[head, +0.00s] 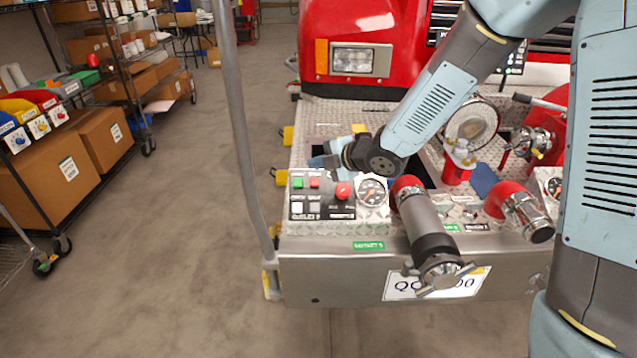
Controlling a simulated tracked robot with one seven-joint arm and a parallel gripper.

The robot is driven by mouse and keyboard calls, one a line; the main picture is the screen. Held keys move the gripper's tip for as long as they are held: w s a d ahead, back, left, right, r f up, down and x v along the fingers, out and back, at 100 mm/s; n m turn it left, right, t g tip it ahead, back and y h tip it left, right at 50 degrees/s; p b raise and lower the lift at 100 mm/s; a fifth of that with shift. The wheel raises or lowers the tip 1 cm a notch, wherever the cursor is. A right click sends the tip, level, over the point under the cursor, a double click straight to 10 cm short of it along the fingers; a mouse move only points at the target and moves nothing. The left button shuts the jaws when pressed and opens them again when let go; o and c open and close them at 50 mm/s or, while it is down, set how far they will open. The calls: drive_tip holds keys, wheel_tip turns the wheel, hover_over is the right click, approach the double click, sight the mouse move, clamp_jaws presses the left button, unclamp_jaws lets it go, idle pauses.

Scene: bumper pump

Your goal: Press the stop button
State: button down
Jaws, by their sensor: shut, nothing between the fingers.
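A small control panel (323,214) sits on the left part of the truck's metal bumper. It carries a green square button (297,182), a red square button (314,183) beside it, two pale buttons below, and a round red knob-like button (343,190) at the right. The labels are too small to read, so I cannot tell which red one is marked stop. My gripper (319,162) is shut and empty, just behind and above the panel as seen here, apart from the buttons. My wrist hides part of its fingers.
A gauge (372,191) sits right of the panel. A large grey hose fitting (430,235) and a red-collared outlet (522,213) stick out from the bumper. A grey pole (240,130) stands at left. Shelves with boxes (50,180) line the far left; the floor between is clear.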

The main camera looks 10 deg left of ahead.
sight(311, 182)
drive_tip(key=shift+f, duration=0.1)
drive_tip(key=shift+w+a+f, duration=0.2)
drive_tip(key=shift+w+f, duration=0.55)
drive_tip(key=shift+f, duration=0.45)
drive_tip(key=shift+w+a+f, duration=0.15)
drive_tip(key=shift+w+f, duration=0.6)
drive_tip(key=shift+f, duration=0.5)
drive_tip(key=shift+w+a+f, duration=0.2)
drive_tip(key=shift+w+f, duration=0.55)
drive_tip(key=shift+f, duration=0.45)
drive_tip(key=shift+w+a+f, duration=0.1)
drive_tip(key=shift+w+f, duration=0.15)
drive_tip(key=shift+f, duration=0.7)
idle(1.1)
drive_tip(key=shift+r, duration=0.2)
drive_tip(key=shift+s+r, duration=0.25)
drive_tip(key=shift+r, duration=0.15)
drive_tip(key=shift+r, duration=0.2)
drive_tip(key=shift+s+d+r, duration=0.15)
drive_tip(key=shift+s+r, duration=0.25)
drive_tip(key=shift+r, duration=0.3)
drive_tip(key=shift+s+d+r, duration=0.1)
drive_tip(key=shift+s+r, duration=0.35)
drive_tip(key=shift+r, duration=0.2)
drive_tip(key=shift+s+d+r, duration=0.15)
drive_tip(key=shift+s+r, duration=0.25)
drive_tip(key=shift+r, duration=0.3)
